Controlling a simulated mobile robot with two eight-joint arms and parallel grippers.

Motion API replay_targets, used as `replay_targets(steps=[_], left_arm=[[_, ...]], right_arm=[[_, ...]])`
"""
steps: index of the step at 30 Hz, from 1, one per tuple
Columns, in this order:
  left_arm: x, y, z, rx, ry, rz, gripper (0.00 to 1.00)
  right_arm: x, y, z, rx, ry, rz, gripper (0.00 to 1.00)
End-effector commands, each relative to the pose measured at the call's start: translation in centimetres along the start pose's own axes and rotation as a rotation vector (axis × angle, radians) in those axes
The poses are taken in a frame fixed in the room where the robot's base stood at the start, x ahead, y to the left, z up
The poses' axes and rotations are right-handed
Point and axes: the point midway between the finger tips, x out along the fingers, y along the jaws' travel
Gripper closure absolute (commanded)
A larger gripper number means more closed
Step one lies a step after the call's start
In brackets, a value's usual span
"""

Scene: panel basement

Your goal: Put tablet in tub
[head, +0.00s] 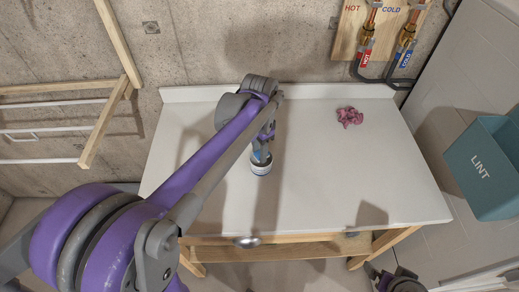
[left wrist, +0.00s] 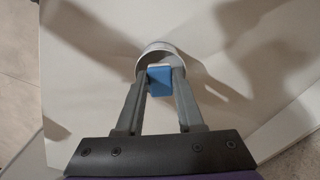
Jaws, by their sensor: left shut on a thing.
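My left gripper (head: 262,152) is over the middle of the white table. Its fingers (left wrist: 158,84) are shut on a small blue tablet (left wrist: 159,78). The tablet also shows as a bit of blue in the head view (head: 261,155). A small round white tub (head: 261,168) with a blue band stands upright on the table under the fingertips. In the left wrist view the tub's rim (left wrist: 156,49) curves around the fingertips. I cannot tell whether the tablet is inside the rim or just above it. My right gripper (head: 401,284) is at the bottom edge, mostly cut off.
The white table (head: 330,185) is mostly clear. A crumpled pink cloth (head: 349,116) lies toward its back right. A teal LINT bin (head: 485,170) is on the right wall. Hot and cold valves (head: 385,45) are on the back wall, and a wooden rack (head: 105,110) is at left.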

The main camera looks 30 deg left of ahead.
Motion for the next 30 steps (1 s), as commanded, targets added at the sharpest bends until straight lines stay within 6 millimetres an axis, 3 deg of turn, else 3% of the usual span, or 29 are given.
replay_targets(steps=[11,12,18,30], left_arm=[[-0.05,-0.01,-0.01,0.0,0.0,0.0,1.0],[-0.05,-0.01,-0.01,0.0,0.0,0.0,0.62],[-0.05,-0.01,0.0,0.0,0.0,0.0,0.29],[-0.05,-0.01,-0.01,0.0,0.0,0.0,0.29]], right_arm=[[-0.03,0.0,-0.03,0.0,0.0,0.0,0.0],[-0.03,0.0,-0.03,0.0,0.0,0.0,0.0],[-0.03,0.0,-0.03,0.0,0.0,0.0,0.0],[-0.03,0.0,-0.03,0.0,0.0,0.0,0.0]])
